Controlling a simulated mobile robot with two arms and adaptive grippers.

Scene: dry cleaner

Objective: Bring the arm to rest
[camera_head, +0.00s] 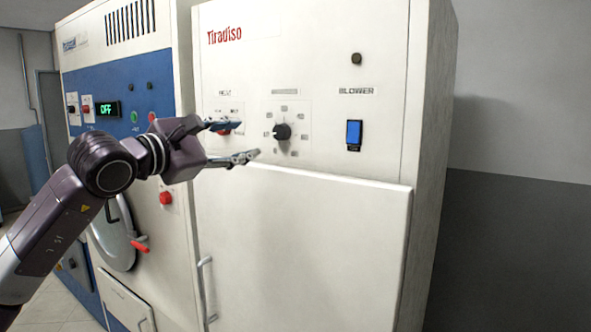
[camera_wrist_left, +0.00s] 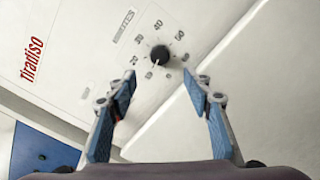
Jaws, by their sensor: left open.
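My left gripper (camera_head: 247,141) is open and empty in the head view, raised in front of the white machine's control panel (camera_head: 305,60). Its fingers point right, just short of the black round knob (camera_head: 282,131). In the left wrist view my left gripper (camera_wrist_left: 160,98) shows two spread blue-padded fingers with nothing between them. The knob (camera_wrist_left: 160,54) sits beyond the fingertips, apart from them, on a dial with printed numbers. My right gripper is in neither view.
The white machine carries a blue blower switch (camera_head: 354,133), a door (camera_head: 300,240) and a vertical handle (camera_head: 204,290). A blue-and-white machine (camera_head: 115,70) with a green "OFF" display stands at left, partly behind my arm. The right side shows a bare wall (camera_head: 520,150).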

